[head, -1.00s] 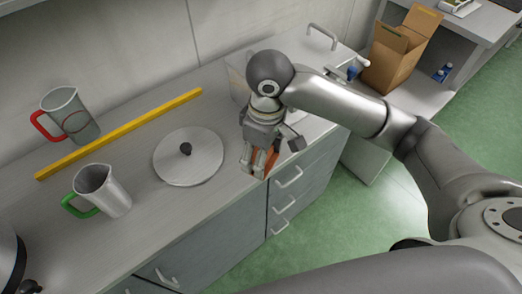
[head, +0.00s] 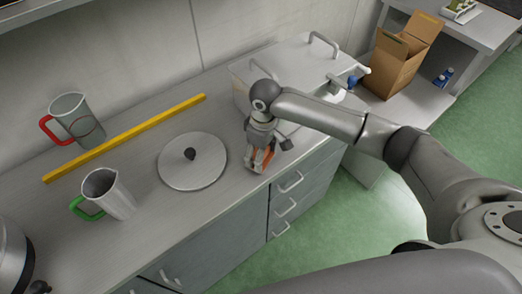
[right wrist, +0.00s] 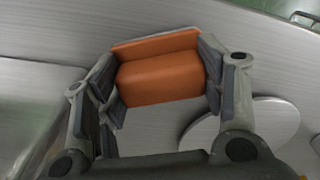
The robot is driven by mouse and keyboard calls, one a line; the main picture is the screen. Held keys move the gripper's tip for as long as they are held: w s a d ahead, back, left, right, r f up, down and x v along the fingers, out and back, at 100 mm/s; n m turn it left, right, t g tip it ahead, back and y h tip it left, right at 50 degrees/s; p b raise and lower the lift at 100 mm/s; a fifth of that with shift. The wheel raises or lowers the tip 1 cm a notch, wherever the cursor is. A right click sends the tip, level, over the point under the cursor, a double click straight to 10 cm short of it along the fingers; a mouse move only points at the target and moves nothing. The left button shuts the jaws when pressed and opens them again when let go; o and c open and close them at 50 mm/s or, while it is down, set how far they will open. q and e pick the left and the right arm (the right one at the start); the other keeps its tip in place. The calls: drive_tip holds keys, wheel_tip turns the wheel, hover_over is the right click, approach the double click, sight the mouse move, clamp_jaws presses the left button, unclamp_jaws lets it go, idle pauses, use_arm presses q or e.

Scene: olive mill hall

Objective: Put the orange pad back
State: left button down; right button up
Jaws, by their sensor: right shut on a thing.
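The orange pad (right wrist: 160,77) is between the fingers of my right gripper (right wrist: 158,85) in the right wrist view. In the head view my right gripper (head: 259,164) points down at the counter's front edge, right of the round lid, and is shut on the pad (head: 263,157). The pad is mostly hidden by the fingers there. It is low over the counter; I cannot tell whether it touches the surface. My left gripper is not in view.
A round lid (head: 205,173) with a dark knob lies left of the gripper. A yellow bar (head: 125,137), a red-handled jug (head: 76,118) and a green-handled jug (head: 113,195) are further left. A metal box (head: 300,62) stands behind. A cardboard box (head: 393,66) is at right.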

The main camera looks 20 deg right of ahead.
drive_tip(key=shift+f, duration=0.1)
drive_tip(key=shift+f, duration=0.1)
drive_tip(key=o, duration=1.3)
drive_tip(key=shift+o, duration=0.2)
wheel_tip(320, 180, up, 8)
drive_tip(key=shift+s+d+f+b, duration=0.1)
drive_tip(key=shift+d+f+b, duration=0.05)
drive_tip(key=shift+b, duration=0.5)
